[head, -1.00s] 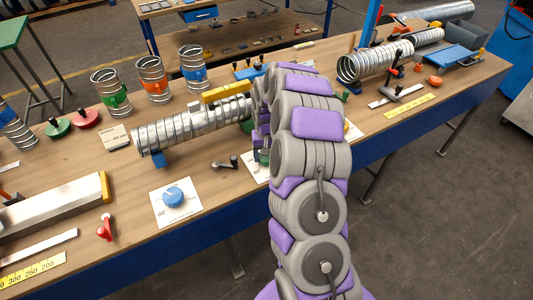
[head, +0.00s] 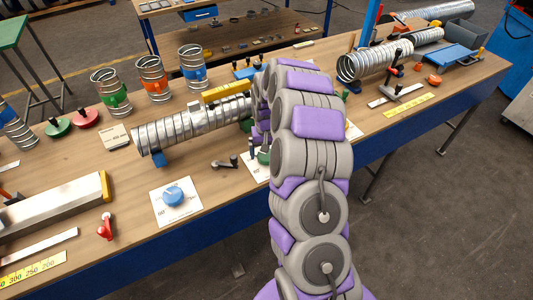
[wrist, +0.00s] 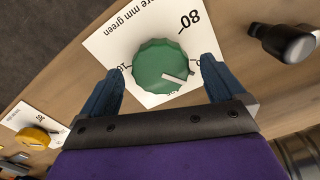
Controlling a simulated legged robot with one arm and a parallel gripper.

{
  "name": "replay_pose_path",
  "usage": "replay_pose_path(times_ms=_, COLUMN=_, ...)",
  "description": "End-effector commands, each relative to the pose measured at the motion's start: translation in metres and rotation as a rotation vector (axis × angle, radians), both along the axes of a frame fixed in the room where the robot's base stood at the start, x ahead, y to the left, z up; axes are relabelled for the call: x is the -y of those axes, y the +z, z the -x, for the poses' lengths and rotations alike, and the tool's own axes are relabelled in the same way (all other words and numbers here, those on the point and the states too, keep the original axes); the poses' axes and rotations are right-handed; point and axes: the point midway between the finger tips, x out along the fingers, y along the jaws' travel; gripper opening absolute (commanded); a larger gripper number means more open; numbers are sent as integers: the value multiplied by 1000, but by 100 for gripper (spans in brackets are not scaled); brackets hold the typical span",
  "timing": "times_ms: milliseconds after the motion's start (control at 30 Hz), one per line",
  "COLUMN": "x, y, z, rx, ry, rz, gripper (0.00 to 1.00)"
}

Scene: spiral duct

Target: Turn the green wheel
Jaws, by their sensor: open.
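The green wheel (wrist: 160,66) is a ribbed knob with a white pointer mark, on a white card (wrist: 112,42) printed with "80" and "green". My gripper (wrist: 161,68) is open, with one blue finger on each side of the wheel in the wrist view. Small gaps seem to show between the fingers and the wheel; contact cannot be told. In the head view only a sliver of the green wheel (head: 263,157) shows, and my arm covers most of the gripper.
A yellow knob (wrist: 34,138) on its own card and a black-handled crank (wrist: 286,42) flank the wheel. In the head view, a spiral duct (head: 190,126) lies behind, and a blue knob (head: 173,196) is to the left.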

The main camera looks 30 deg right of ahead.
Motion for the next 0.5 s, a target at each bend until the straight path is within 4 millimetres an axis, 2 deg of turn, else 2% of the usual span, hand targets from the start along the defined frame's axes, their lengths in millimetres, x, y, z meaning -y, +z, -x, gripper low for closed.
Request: replay_pose_path(times_ms=500, x=1, y=114, z=-1, rx=0, ry=-1, rz=0, gripper=96)
